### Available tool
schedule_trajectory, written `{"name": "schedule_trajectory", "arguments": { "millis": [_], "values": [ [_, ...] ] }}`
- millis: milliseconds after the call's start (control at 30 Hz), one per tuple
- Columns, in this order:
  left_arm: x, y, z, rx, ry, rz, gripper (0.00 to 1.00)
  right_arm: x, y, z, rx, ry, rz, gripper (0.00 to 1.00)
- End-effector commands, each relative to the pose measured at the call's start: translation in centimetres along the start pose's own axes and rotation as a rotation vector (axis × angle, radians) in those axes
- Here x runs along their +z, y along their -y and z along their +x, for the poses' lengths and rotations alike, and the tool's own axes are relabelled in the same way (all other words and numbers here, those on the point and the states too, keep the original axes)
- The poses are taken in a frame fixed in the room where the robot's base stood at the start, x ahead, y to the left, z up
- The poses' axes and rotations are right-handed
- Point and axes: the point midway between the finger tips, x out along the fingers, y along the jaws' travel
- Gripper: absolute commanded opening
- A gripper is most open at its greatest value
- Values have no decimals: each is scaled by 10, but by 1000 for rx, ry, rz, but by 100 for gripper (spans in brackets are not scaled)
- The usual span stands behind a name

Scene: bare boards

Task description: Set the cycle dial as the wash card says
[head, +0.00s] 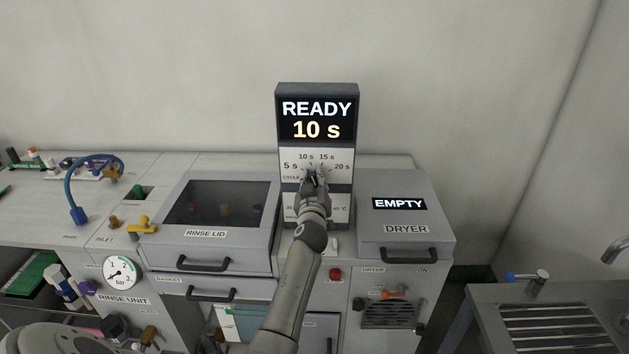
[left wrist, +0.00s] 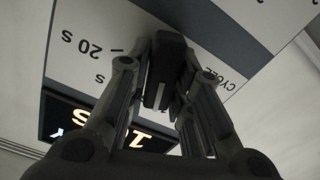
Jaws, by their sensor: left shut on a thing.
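The cycle dial (left wrist: 163,72) is a dark knob on the white dial panel (head: 287,155), whose marks read 5 s, 10 s, 15 s and 20 s. My left gripper (head: 314,176) is at the dial and shut on it; its fingers also show around the knob in the left wrist view (left wrist: 160,85). The gripper hides most of the dial and its pointer in the head view. The display (head: 318,118) above reads READY and 10 s. I cannot make out a wash card with readable text. My right gripper is not in view.
The rinse lid (head: 205,234) is closed to the left of the panel, with a black handle (head: 204,263). The dryer (head: 405,228), showing EMPTY, stands to the right. A red button (head: 335,274) is below. A sink (head: 560,325) is at far right.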

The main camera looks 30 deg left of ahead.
Motion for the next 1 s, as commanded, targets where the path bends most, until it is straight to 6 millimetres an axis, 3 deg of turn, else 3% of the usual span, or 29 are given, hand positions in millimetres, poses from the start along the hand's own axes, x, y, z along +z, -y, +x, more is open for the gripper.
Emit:
{"name": "schedule_trajectory", "arguments": {
  "millis": [267, 1000],
  "values": [
    [2, -1, 0, 0, 1, 113, 0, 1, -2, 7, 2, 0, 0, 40],
    [4, -7, 0, 1, 2, 623, 0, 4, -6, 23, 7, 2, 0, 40]
  ]
}}
